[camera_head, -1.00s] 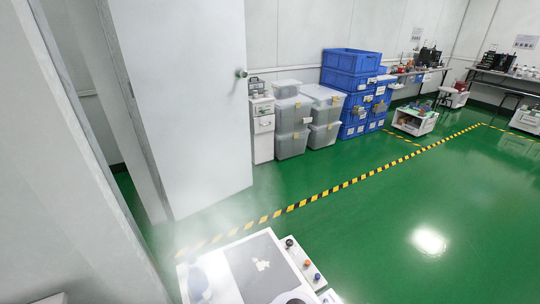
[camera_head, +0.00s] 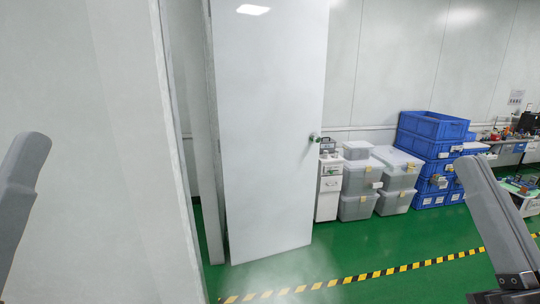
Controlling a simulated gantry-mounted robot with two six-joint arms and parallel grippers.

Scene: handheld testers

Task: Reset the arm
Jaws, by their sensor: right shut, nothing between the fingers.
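My right gripper (camera_head: 473,170) shows at the right side of the head view, with its grey body rising from a dark base at the lower right corner. It is shut with nothing in it and is clear of everything around it. At the left edge, a grey part of my left arm (camera_head: 20,180) points up in front of the white wall. It is cut off by the picture edge, so the state of its jaws does not show.
A yellow-black stripe (camera_head: 390,271) crosses the open green floor (camera_head: 380,240).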

